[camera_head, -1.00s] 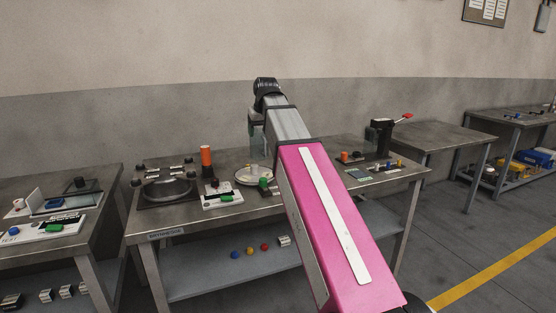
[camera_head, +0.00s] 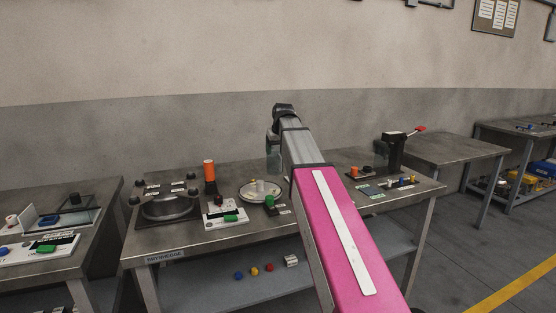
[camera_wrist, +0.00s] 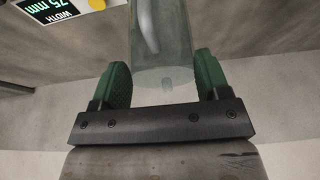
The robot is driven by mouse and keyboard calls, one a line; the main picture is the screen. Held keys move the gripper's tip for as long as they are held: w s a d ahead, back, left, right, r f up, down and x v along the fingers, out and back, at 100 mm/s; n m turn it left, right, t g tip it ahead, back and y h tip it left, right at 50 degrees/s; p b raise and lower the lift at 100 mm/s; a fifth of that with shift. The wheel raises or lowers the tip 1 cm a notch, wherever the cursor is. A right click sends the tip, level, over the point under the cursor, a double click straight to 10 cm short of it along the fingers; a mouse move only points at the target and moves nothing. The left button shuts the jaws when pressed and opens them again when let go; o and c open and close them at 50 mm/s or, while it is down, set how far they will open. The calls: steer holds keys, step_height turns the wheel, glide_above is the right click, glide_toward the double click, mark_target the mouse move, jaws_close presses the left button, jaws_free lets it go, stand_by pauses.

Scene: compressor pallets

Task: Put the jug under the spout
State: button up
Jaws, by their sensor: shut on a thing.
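A clear, greyish see-through jug (camera_wrist: 162,40) stands between the two green fingers of my gripper (camera_wrist: 164,76) in the wrist view. My gripper is shut on it. In the head view the jug (camera_head: 274,160) hangs at the left of my arm's end, in front of the wall and above the back of the middle bench; my arm hides part of it. A dark machine with a red lever (camera_head: 395,150) stands on the bench's right side, to the right of my arm. Its spout is too small to make out.
The middle bench (camera_head: 300,222) also bears a round plate (camera_head: 248,193), an orange cylinder (camera_head: 209,172), a dark round dish (camera_head: 170,207) and a white button panel (camera_head: 223,213). Small coloured pieces lie before the machine. Another bench (camera_head: 445,150) at the right looks mostly bare.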

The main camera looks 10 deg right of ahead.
mark_target(276, 162)
steer(key=shift+w+d+f, duration=0.2)
steer(key=shift+w+f, duration=0.1)
steer(key=shift+w, duration=0.05)
steer(key=shift+f, duration=2.05)
steer(key=o, duration=1.2)
